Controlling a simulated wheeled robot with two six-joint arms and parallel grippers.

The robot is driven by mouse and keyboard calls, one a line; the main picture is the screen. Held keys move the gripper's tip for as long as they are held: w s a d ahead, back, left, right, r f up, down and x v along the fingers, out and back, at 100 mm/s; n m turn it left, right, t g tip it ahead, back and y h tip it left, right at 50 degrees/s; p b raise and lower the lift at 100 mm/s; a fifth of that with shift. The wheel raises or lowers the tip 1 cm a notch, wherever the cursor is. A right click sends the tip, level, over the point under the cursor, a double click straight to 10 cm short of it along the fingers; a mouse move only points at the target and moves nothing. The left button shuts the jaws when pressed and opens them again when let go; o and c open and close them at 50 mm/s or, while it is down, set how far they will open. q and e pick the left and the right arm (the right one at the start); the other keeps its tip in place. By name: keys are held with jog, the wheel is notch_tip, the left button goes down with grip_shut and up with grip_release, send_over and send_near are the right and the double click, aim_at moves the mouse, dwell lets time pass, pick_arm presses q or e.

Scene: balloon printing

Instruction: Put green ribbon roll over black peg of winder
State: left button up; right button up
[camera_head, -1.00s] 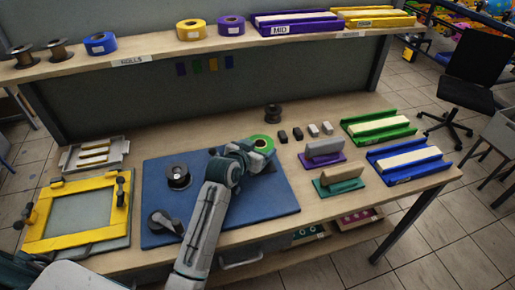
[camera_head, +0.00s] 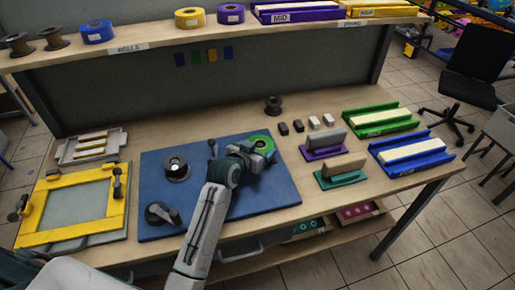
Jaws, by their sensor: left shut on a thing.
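The green ribbon roll (camera_head: 263,143) is at the far right part of the blue board (camera_head: 268,202). My left gripper (camera_head: 253,153) is shut on it; the fingers are small and partly hidden by the wrist. I cannot tell whether the roll touches the board or hangs just above it. On the board, the winder shows a dark spool-like part (camera_head: 176,168) at left, a small black upright part (camera_head: 212,148) at the back and a dark crank-like part (camera_head: 161,214) at front left. I cannot make out a black peg under the roll. My right gripper is not in view.
A dark spool (camera_head: 273,106) stands behind the roll. Small blocks, purple and teal holders (camera_head: 340,180), and green and blue trays (camera_head: 412,152) stand to the right. A yellow frame (camera_head: 70,205) lies at left. The back shelf (camera_head: 150,46) carries rolls.

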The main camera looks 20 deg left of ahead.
pick_arm(q)
jog(key=shift+s+f, duration=0.1)
jog(key=shift+f, duration=0.3)
jog(key=o, duration=1.1)
jog(key=shift+f, duration=0.1)
jog(key=shift+c, duration=0.2)
jog(key=shift+f, duration=0.1)
jog(key=shift+s, duration=0.1)
jog(key=v, duration=0.3)
jog(key=b+v, duration=0.1)
jog(key=v, duration=0.2)
jog(key=r+b+v, duration=0.1)
jog(key=v, duration=0.3)
jog(key=shift+s+a+r, duration=0.1)
jog(key=shift+s+r, duration=0.1)
jog(key=shift+r, duration=0.05)
